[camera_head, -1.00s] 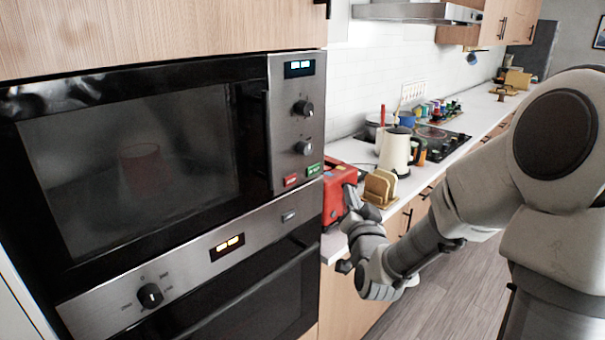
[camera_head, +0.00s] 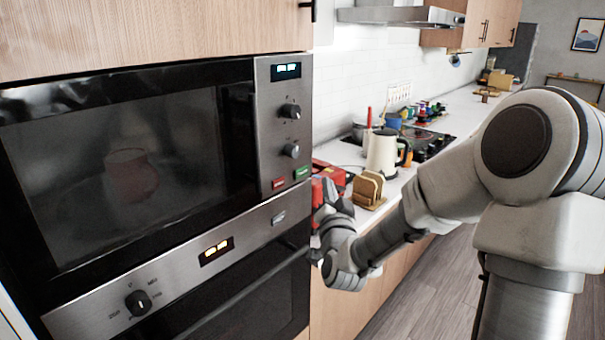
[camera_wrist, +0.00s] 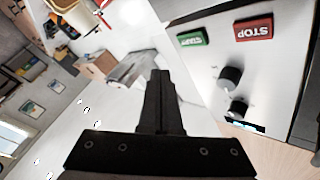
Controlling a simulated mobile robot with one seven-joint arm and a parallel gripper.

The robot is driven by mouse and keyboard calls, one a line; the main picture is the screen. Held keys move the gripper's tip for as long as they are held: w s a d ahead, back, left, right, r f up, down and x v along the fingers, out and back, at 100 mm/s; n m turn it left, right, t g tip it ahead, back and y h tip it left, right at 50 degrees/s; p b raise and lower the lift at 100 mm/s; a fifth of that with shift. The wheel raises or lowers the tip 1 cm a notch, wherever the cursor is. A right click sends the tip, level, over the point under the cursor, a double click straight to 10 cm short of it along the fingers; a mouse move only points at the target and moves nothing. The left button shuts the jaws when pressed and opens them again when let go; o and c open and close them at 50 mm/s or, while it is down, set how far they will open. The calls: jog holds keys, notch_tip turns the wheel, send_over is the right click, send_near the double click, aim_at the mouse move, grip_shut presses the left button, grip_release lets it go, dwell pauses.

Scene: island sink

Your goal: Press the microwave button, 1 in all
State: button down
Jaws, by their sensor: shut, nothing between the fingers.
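The microwave (camera_head: 130,165) is built into the cabinet at the left in the head view, door shut. Its control panel (camera_head: 285,120) has a lit display, two dark knobs, a red button (camera_head: 279,183) and a green button (camera_head: 301,173) at the bottom. In the wrist view, upside down, the red STOP button (camera_wrist: 253,29) and the green START button (camera_wrist: 192,38) show beside the knobs. My gripper (camera_wrist: 158,75) is shut and empty, to the left of both buttons there and apart from them. In the head view it is beside the panel's lower right, its fingertips hard to make out.
An oven (camera_head: 240,300) sits below the microwave. A red toaster (camera_head: 326,180), a wooden rack (camera_head: 369,190) and a cream kettle (camera_head: 383,152) stand on the counter close behind my arm. Open floor (camera_head: 430,290) lies to the right.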

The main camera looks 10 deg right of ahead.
aim_at(309, 167)
jog(key=shift+w+a+b, duration=0.35)
jog(key=shift+w+a, duration=0.35)
jog(key=shift+w, duration=0.25)
jog(key=shift+w+a+b, duration=0.3)
jog(key=shift+w+a, duration=0.4)
jog(key=shift+w, duration=0.25)
jog(key=shift+w+a, duration=0.1)
dwell(0.6)
jog(key=shift+w+a+b, duration=0.15)
jog(key=shift+w+b, duration=0.05)
jog(key=shift+b, duration=0.2)
